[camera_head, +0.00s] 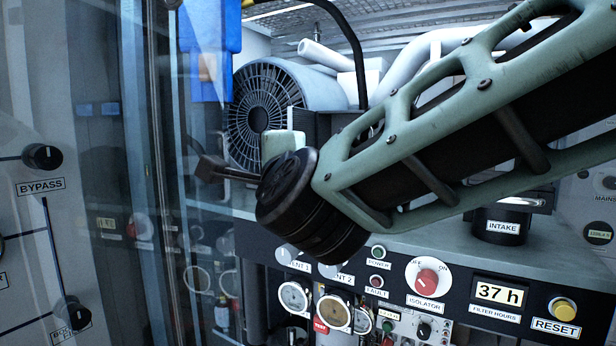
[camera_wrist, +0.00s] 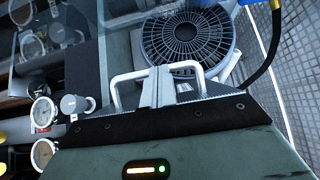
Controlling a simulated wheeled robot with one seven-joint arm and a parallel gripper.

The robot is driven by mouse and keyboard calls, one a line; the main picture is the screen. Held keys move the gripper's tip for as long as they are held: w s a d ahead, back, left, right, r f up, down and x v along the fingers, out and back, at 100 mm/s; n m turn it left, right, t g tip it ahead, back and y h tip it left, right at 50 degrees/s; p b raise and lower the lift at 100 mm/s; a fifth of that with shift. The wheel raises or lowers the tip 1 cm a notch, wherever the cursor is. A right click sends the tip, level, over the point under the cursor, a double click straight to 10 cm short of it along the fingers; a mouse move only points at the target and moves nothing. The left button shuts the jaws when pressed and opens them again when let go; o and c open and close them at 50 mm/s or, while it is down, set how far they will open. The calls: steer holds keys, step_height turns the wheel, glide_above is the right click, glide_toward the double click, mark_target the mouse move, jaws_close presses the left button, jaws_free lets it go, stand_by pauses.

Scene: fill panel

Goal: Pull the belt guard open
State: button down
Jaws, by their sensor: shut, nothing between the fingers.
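No part is labelled as the belt guard, and I cannot tell for sure which one it is. A round dark spoked grille (camera_head: 262,112) fronts a grey drum inside the cabinet. It also shows at the top of the wrist view (camera_wrist: 188,42). My gripper (camera_wrist: 158,88) is in the lower middle of the wrist view, with its pale looped fingers together and empty. The grille appears beyond the fingertips; contact cannot be told. In the head view my dark wrist joint mostly hides the gripper, in front of and below the grille.
A clear glass panel (camera_head: 115,180) stands at the left. A blue box (camera_head: 208,50) hangs beside the grille, and a black cable (camera_head: 352,45) arches above it. White pipes (camera_head: 430,55) lie behind my arm. Below is a control panel with an isolator knob (camera_head: 427,281) and gauges.

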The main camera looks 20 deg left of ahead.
steer(key=shift+w+a, duration=0.2)
steer(key=shift+a, duration=0.75)
steer(key=shift+w+a, duration=0.2)
steer(key=shift+a, duration=0.7)
steer(key=b+v, duration=0.7)
steer(key=v, duration=1)
steer(key=s+d+f+n+g+h, duration=0.1)
steer(key=d+f+n+g, duration=0.2)
steer(key=f+n+g, duration=0.55)
steer(key=s+d+f+n+g, duration=0.1)
steer(key=d+f+n, duration=0.35)
steer(key=f, duration=0.85)
steer(key=s+d+f+n+g+h, duration=0.2)
steer(key=d+f, duration=0.4)
steer(key=d, duration=0.3)
steer(key=s+d+f+n+g+h, duration=0.3)
steer(key=s+d+f+n+h, duration=0.1)
steer(key=d, duration=0.6)
step_height(320, 180, down, 3)
steer(key=shift+s+d+f+h, duration=0.1)
steer(key=shift+s+d+h, duration=0.2)
steer(key=shift+s+h, duration=0.65)
